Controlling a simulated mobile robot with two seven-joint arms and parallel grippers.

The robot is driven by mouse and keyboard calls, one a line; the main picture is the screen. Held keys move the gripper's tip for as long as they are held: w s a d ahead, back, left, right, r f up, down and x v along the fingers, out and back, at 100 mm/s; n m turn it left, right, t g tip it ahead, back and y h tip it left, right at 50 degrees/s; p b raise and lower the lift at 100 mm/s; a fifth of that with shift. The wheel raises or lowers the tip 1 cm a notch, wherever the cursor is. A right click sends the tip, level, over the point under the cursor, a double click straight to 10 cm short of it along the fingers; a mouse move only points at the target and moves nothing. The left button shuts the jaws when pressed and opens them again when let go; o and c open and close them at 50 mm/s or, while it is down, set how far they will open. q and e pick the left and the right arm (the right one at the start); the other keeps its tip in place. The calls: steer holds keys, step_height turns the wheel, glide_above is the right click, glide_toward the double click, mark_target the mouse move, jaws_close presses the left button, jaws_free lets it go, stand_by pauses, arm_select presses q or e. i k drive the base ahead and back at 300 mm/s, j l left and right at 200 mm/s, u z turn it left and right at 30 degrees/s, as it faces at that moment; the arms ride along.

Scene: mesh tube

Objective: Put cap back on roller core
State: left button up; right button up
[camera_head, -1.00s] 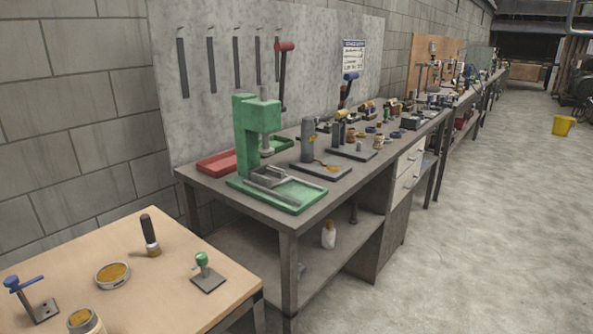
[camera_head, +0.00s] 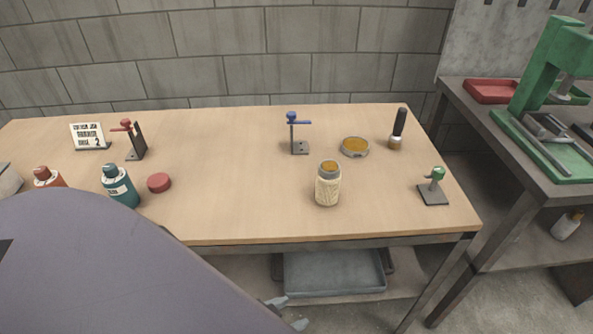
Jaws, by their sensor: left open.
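A pale, mesh-textured cylinder (camera_head: 328,188) with a brown top, which looks like the roller core, stands upright near the front of the wooden table (camera_head: 235,190). My right gripper is not in view.
A blue-topped stand (camera_head: 298,135), a green-knobbed stand (camera_head: 434,187) and a black-handled tool (camera_head: 398,130) stand around the cylinder. A teal bottle (camera_head: 119,188), an orange-red bottle (camera_head: 47,178), a red-topped stand (camera_head: 135,140) and a sign (camera_head: 90,136) are left. The table's middle is clear.

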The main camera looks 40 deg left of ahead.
mark_target(329, 174)
steer(key=j+u, duration=0.1)
steer(key=u, duration=0.7)
steer(key=k, duration=0.05)
